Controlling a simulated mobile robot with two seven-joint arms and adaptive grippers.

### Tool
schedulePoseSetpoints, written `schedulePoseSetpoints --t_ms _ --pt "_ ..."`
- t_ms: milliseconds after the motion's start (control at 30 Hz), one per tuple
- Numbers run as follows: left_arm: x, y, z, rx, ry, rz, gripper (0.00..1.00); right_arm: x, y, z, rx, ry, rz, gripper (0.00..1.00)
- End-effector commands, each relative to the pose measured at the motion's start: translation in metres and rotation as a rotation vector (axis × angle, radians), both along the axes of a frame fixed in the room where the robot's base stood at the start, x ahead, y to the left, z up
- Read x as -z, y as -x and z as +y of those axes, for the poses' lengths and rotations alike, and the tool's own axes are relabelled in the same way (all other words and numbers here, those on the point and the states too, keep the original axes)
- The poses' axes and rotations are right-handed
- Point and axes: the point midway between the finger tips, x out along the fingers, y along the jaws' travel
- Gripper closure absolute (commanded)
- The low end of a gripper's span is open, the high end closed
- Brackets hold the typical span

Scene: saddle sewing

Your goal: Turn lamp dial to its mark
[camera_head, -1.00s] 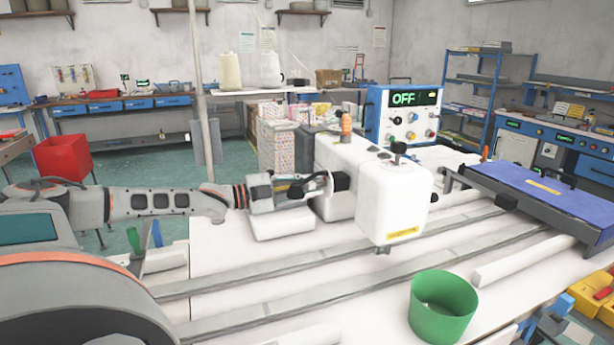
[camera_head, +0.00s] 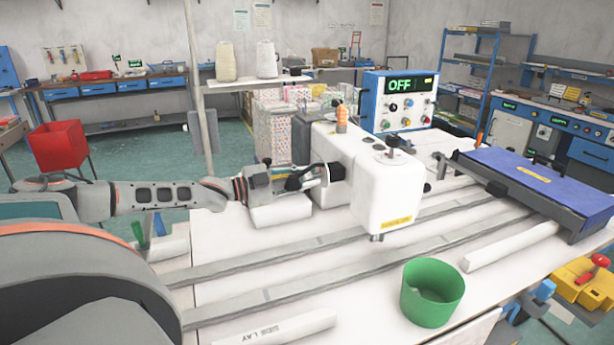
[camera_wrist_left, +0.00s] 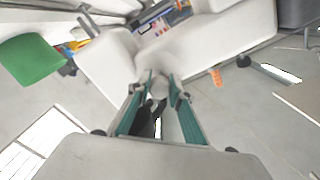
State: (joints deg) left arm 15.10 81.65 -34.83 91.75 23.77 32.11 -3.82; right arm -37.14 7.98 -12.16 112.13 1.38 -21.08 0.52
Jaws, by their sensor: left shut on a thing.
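The white sewing machine (camera_head: 388,192) stands on the pale table. My left gripper (camera_head: 322,176) reaches in from the left to the machine's left end. In the left wrist view the two teal-edged fingers (camera_wrist_left: 161,80) are close together at the white machine body (camera_wrist_left: 205,45). They are shut on a small pale part between them, which I take to be the lamp dial (camera_wrist_left: 160,90). The fingers hide most of it, and I cannot make out its mark or its angle. My right gripper is not in view.
A green bin (camera_head: 432,293) stands at the table's front. Metal rails (camera_head: 330,240) run across the table to a blue-topped carriage (camera_head: 540,180) at the right. A blue control box (camera_head: 398,100) behind the machine reads OFF. An orange knob (camera_head: 342,117) tops the machine.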

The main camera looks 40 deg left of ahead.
Motion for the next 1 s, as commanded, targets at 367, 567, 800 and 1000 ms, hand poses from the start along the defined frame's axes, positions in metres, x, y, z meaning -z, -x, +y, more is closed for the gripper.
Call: schedulePoseSetpoints --t_ms 367,567,800,1000 --pt "0.001 0.0 0.0 0.001 0.0 0.001 0.63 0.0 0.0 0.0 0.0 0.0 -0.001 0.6" --pt "0.0 0.0 0.0 0.0 0.0 0.0 0.63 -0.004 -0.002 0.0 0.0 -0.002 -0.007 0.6" --pt "0.002 0.007 0.004 0.001 -0.001 0.004 0.63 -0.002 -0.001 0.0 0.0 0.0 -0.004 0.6" --pt "0.002 0.024 0.012 0.001 -0.002 0.006 0.63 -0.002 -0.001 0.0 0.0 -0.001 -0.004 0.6"
